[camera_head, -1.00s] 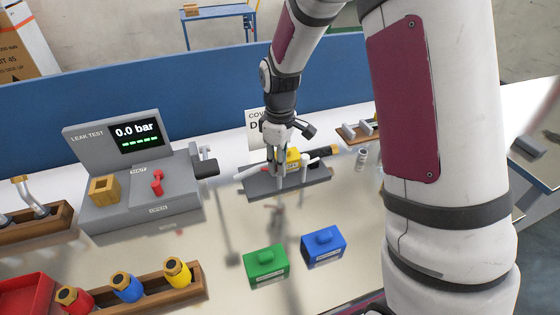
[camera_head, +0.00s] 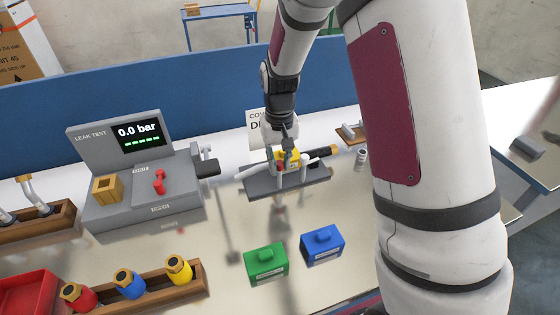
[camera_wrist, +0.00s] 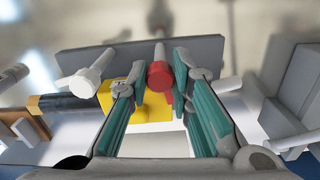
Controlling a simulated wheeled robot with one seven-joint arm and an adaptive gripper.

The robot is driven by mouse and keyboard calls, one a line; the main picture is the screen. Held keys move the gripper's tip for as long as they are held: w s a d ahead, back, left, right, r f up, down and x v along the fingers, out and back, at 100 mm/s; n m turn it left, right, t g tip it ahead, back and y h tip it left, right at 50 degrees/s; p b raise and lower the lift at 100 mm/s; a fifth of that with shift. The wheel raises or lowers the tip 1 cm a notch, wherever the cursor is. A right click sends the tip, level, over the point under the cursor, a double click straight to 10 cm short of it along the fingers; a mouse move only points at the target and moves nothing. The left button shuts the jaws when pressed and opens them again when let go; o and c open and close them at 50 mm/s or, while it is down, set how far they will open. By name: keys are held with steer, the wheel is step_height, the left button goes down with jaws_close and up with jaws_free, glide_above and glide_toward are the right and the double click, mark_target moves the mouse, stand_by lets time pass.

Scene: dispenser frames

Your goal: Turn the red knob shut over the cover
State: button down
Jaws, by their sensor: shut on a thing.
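The red knob (camera_wrist: 160,75) shows in the wrist view between my two green-lined fingers, in front of the yellow cover (camera_wrist: 140,112). My gripper (camera_wrist: 158,82) is shut on the knob. In the head view my gripper (camera_head: 284,162) is at the grey fixture (camera_head: 262,188), and a bit of the yellow cover (camera_head: 291,155) shows beside it. The knob is mostly hidden there by the fingers. White pegs stand on the fixture on both sides of the cover. Whether the knob lies fully across the cover cannot be told.
The leak test station (camera_head: 110,218), with its own red lever (camera_head: 159,181), stands left and reads 0.0 bar. A green block (camera_head: 265,262) and a blue block (camera_head: 322,245) lie in front. A wooden rack (camera_head: 190,292) holds coloured fittings. A sign stands behind the fixture.

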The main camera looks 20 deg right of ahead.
mark_target(279, 162)
steer(key=shift+m, duration=1)
steer(key=c, duration=1.4)
jaws_free()
steer(key=shift+c, duration=0.2)
step_height(279, 162, up, 12)
